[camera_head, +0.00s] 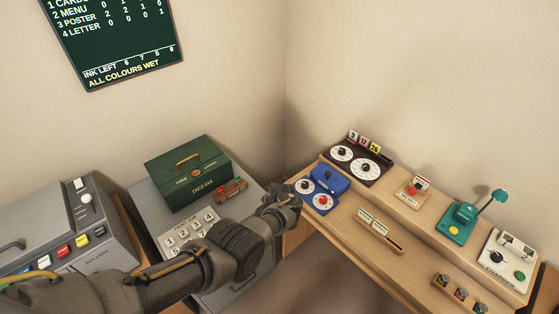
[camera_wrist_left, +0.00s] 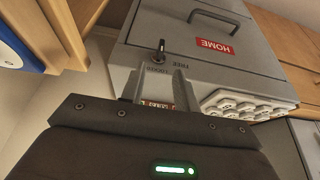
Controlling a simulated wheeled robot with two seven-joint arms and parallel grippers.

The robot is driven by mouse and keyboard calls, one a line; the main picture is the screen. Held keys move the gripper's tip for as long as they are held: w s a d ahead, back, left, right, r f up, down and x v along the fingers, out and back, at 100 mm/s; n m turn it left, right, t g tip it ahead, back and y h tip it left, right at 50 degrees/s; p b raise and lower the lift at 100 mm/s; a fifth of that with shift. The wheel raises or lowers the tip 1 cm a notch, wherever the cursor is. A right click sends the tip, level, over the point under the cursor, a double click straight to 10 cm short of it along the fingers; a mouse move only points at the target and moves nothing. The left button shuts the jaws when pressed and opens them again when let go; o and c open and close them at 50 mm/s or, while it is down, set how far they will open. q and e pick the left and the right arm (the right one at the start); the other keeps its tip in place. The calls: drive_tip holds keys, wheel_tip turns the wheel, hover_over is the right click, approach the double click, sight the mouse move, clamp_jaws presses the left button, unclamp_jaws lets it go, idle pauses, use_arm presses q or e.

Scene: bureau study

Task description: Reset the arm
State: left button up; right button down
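My left gripper (camera_head: 283,203) reaches in from the left in the head view, over the right side of a grey cabinet (camera_head: 149,209). Its fingertips are hard to make out there. In the left wrist view the two grey fingers of my left gripper (camera_wrist_left: 158,85) stand apart with a gap between them. A small dark key switch (camera_wrist_left: 160,47) marked FREE and LOCKED is on the grey cabinet face just beyond them. I cannot tell whether the fingers touch the cabinet. My right gripper is not in view.
A wooden desk (camera_head: 385,265) at right holds a blue dial unit (camera_head: 318,190), a teal lever device (camera_head: 462,218) and a white charger (camera_head: 507,255).

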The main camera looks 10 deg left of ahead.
use_arm(q)
drive_tip(key=s+a+f+m+b, duration=0.2)
drive_tip(key=s+a+f+m, duration=0.15)
drive_tip(key=s+f, duration=0.85)
drive_tip(key=s+a+f+m+b, duration=0.35)
drive_tip(key=s+f, duration=0.65)
drive_tip(key=f, duration=0.4)
drive_tip(key=s+a+f+m+h+b, duration=0.1)
drive_tip(key=s+f, duration=0.3)
drive_tip(key=s, duration=0.7)
drive_tip(key=s+a+f+m+g+h+b, duration=0.1)
drive_tip(key=s+a+f+m, duration=0.1)
drive_tip(key=s, duration=0.9)
drive_tip(key=s+a+f+m+h+b, duration=0.1)
drive_tip(key=s+a+f+m, duration=0.1)
drive_tip(key=s+f, duration=0.4)
drive_tip(key=s, duration=0.5)
drive_tip(key=shift+s+a+m+g+h, duration=0.25)
drive_tip(key=shift+s+m+g+h, duration=0.05)
drive_tip(key=shift+s+m+g, duration=0.1)
